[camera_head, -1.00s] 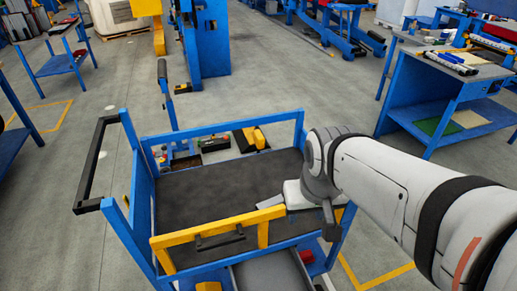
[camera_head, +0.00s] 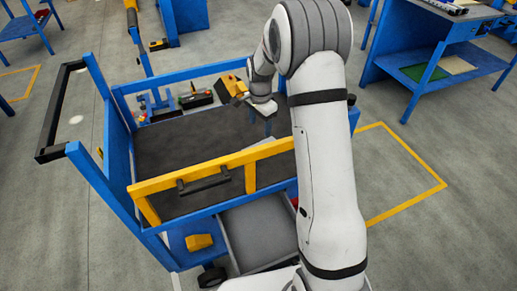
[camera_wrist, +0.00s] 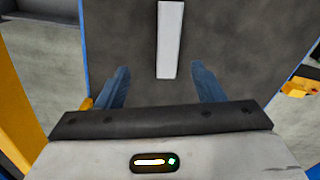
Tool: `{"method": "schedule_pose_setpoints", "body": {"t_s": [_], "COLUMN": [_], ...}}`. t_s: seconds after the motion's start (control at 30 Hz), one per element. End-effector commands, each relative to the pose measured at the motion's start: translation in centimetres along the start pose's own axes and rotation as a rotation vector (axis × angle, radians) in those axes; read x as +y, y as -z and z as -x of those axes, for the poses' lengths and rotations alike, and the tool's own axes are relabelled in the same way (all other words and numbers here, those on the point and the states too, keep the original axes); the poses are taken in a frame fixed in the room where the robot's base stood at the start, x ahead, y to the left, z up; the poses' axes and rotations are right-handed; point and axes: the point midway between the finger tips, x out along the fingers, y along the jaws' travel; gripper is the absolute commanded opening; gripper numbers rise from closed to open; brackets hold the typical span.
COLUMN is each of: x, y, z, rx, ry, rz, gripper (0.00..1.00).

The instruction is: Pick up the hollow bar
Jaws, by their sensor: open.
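A pale, straight hollow bar (camera_wrist: 170,40) lies on the dark cart top in the wrist view. It runs away from me, its near end just beyond and between my fingers. In the head view a pale piece (camera_head: 260,149) by the yellow rail looks like the same bar, partly hidden by my arm. My gripper (camera_wrist: 162,88) is open, with two blue fingers apart and nothing between them. In the head view my gripper (camera_head: 262,122) hangs over the right part of the blue cart (camera_head: 100,130). I cannot tell its height above the top.
A yellow rail (camera_head: 215,168) with a black handle edges the cart's near side. A grey open drawer (camera_head: 255,235) juts out below. The cart top's left part is clear.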

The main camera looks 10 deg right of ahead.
Motion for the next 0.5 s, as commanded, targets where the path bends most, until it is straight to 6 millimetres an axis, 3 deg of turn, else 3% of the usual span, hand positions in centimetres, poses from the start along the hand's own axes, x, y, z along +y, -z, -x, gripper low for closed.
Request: {"method": "schedule_pose_setpoints", "body": {"t_s": [0.03,0.1,0.5], "x": [-0.7,-1.4,-1.9], "y": [0.3,0.6,0.9], "z": [-2.0,-3.5,-7.9], "rx": [-0.004,-0.007,-0.01], "ry": [-0.008,-0.014,-0.022], "rz": [-0.033,-0.074,-0.122], "gripper": [0.62,0.62,0.62]}}
